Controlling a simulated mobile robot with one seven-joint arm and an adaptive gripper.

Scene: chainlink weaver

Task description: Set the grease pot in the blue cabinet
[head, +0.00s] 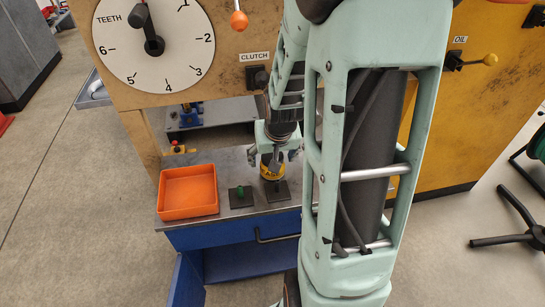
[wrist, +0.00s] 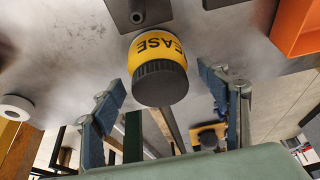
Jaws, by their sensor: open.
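My gripper (head: 274,153) is above the pot, pointing down. In the wrist view my gripper's fingers (wrist: 162,82) are spread on either side of the pot with visible gaps, so it is open and empty. The blue cabinet (head: 240,271) is under the bench top. Its door (head: 186,283) stands open at the left, and my arm hides its right part.
An orange tray (head: 188,192) sits at the bench's left end. A green knob on a dark plate (head: 240,197) is between tray and pot. A drawer with a dark handle (head: 275,237) is above the cabinet opening. The machine with its dial (head: 155,72) rises behind.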

